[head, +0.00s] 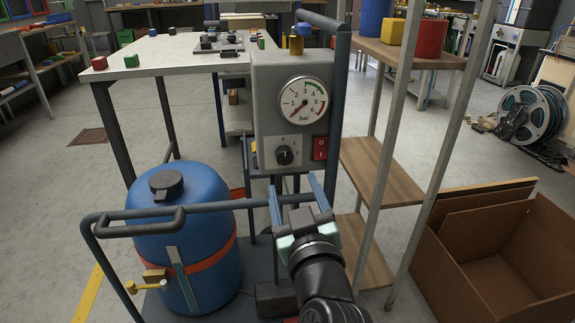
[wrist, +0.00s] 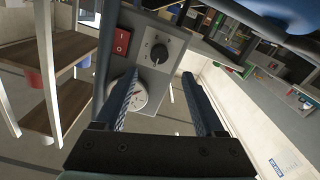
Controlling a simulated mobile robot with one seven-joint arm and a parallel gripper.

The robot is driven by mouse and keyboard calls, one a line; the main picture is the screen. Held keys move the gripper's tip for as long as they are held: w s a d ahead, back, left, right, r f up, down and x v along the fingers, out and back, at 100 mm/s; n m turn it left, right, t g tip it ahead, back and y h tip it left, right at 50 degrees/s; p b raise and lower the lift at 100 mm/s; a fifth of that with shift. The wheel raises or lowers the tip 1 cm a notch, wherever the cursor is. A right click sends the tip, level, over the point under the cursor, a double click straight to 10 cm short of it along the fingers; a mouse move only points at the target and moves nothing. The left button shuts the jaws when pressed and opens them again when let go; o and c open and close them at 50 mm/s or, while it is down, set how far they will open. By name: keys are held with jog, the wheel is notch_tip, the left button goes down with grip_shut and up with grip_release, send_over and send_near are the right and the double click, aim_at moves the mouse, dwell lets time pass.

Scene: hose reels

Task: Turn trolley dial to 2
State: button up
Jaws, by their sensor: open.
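The trolley dial (head: 285,155) is a black round knob on a pale plate on the trolley's grey control box (head: 262,90). It also shows in the wrist view (wrist: 159,52), beyond and between my fingertips. The marks around it are too small to read surely, and I cannot tell its setting. My gripper (head: 296,190) is open and empty, in front of and below the dial, apart from it. In the wrist view my two fingers (wrist: 160,77) point toward the box, one partly covering the gauge.
A round bar gauge (head: 303,100) sits above the dial and a red switch (head: 320,147) beside it. The trolley's blue rail (head: 150,212) and blue tank (head: 187,245) are at left. A wooden shelf rack (head: 380,172) stands close on the right, with a cardboard box (head: 490,255) beyond.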

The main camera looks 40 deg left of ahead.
aim_at(285, 159)
jog(key=b+x, duration=0.2)
jog(key=x, duration=0.7)
jog(key=shift+d, duration=0.1)
grip_shut()
